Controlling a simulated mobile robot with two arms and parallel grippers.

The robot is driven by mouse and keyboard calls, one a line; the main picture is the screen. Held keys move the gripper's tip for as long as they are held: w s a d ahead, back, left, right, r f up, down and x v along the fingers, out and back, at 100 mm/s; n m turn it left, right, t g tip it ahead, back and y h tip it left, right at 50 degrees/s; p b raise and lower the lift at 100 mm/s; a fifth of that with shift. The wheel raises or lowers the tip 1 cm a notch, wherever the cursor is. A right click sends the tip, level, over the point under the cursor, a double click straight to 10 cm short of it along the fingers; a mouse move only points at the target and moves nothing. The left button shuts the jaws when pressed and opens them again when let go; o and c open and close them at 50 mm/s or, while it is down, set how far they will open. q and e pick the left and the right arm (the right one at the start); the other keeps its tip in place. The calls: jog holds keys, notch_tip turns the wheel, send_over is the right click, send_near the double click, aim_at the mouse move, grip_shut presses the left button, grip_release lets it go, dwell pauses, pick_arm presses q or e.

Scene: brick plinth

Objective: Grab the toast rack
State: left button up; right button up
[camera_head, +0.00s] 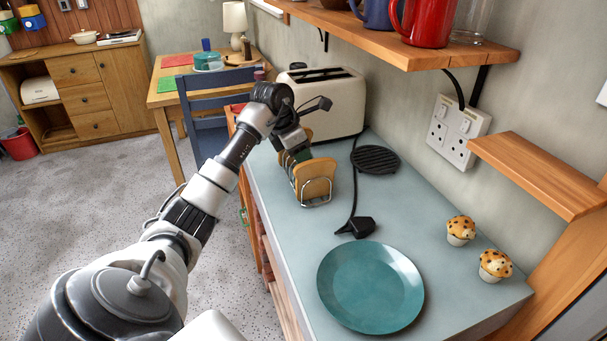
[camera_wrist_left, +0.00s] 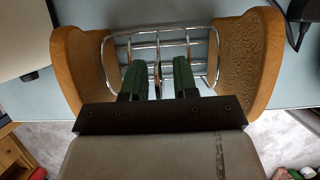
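The toast rack (camera_head: 316,203) is a silver wire frame standing on the grey-blue counter, with slices of toast (camera_head: 315,178) in it. In the left wrist view the rack's wires (camera_wrist_left: 145,40) run between a slice of toast at the left (camera_wrist_left: 85,70) and one at the right (camera_wrist_left: 238,60). My left gripper (camera_head: 298,156) is down at the middle of the rack. Its two green fingers (camera_wrist_left: 158,78) are apart, with upright wire of the rack between them and a gap on each side. The gripper hides part of the rack. My right gripper is not in view.
A cream toaster (camera_head: 335,100) stands just behind the rack. A black trivet (camera_head: 375,159), a cable with a black plug (camera_head: 358,227), a teal plate (camera_head: 371,287) and two muffins (camera_head: 461,230) are on the counter. A wooden shelf (camera_head: 450,45) with mugs hangs above.

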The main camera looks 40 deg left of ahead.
pick_arm(q)
grip_shut()
jog(key=shift+r, duration=0.1)
